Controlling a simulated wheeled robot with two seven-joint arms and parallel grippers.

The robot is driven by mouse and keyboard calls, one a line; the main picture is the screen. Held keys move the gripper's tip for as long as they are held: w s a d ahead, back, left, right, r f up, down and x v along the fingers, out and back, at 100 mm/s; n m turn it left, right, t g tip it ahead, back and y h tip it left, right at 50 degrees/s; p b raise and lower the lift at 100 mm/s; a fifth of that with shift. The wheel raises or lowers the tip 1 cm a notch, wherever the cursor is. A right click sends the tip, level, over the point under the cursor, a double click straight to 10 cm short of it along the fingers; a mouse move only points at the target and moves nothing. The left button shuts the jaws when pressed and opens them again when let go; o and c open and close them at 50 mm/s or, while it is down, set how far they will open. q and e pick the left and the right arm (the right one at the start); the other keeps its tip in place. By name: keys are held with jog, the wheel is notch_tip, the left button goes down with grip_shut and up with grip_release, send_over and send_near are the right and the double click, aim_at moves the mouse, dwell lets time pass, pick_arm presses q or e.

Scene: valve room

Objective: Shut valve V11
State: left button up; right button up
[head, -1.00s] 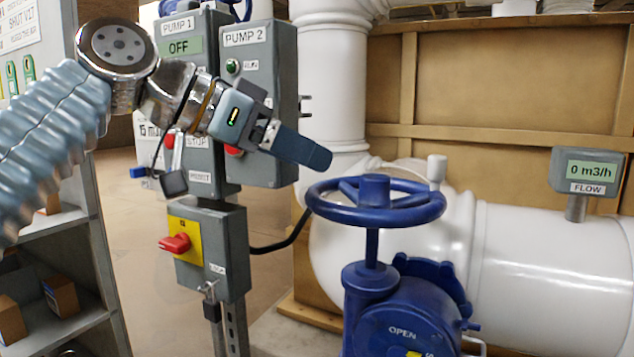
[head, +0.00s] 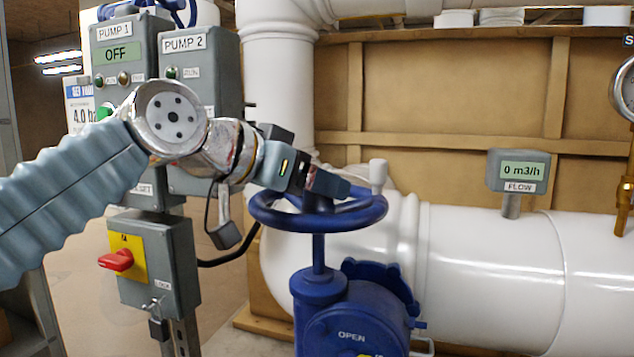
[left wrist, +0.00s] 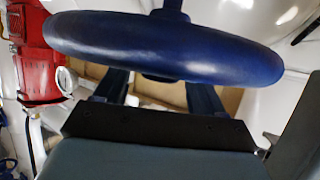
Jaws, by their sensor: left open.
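A blue handwheel (head: 362,215) sits flat on the stem of a blue valve body (head: 350,310), which is lettered OPEN. I see no V11 tag. My right gripper is not in view.
A flow meter (head: 517,172) reads 0 m3/h on the white pipe (head: 490,265). The PUMP 1 box (head: 120,65) shows OFF, beside the PUMP 2 box (head: 195,80). A grey box with a red switch (head: 115,260) stands below them. A pressure gauge (head: 624,90) is at the right edge.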

pick_arm(q)
jog(key=shift+w+d+f, duration=0.2)
jog(key=shift+w+d, duration=0.15)
jog(key=shift+d, duration=0.05)
grip_shut()
jog(key=shift+a, duration=0.1)
